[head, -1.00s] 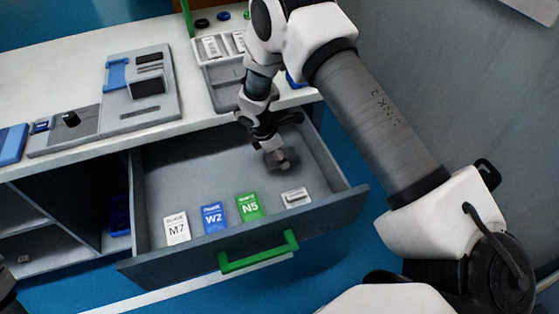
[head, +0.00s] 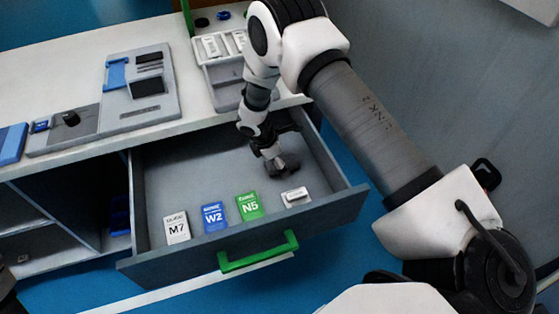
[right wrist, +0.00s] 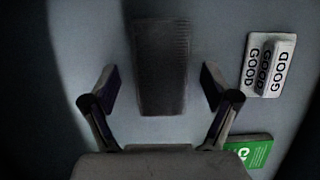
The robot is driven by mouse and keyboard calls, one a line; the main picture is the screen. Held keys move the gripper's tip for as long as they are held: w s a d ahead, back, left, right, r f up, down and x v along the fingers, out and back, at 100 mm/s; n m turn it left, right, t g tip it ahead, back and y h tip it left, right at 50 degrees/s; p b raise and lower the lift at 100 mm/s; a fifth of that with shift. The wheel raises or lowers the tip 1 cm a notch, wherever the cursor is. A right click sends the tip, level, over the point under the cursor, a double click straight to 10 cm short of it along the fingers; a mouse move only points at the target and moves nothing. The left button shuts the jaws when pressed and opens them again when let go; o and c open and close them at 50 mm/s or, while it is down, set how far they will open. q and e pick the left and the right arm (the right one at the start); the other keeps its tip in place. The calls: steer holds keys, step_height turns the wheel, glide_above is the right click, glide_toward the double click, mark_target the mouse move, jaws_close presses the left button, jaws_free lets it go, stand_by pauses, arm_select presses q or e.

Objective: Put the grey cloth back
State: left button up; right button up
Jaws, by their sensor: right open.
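My right gripper (head: 281,163) reaches down into the open drawer (head: 160,258), toward its right half. In the right wrist view the gripper (right wrist: 160,84) is open, with its two fingers wide apart. A dark grey, finely ribbed rectangle (right wrist: 162,66) lies on the drawer floor in line with the gap between the fingers; it looks like the folded grey cloth. Nothing shows the fingers touching it. In the head view I cannot make it out, as the gripper covers that area. My left gripper is not in view.
Along the drawer front are cards M7 (head: 177,228), W2 (head: 214,217), N5 (head: 249,206) and a small white GOOD block (head: 295,196). The drawer has a green handle (head: 258,252). On the worktop stand a grey fixture (head: 141,92) and a grey tray (head: 226,97). The drawer's left floor is clear.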

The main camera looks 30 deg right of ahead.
steer(key=v, duration=1.2)
steer(key=shift+r, duration=0.1)
stand_by(0.6)
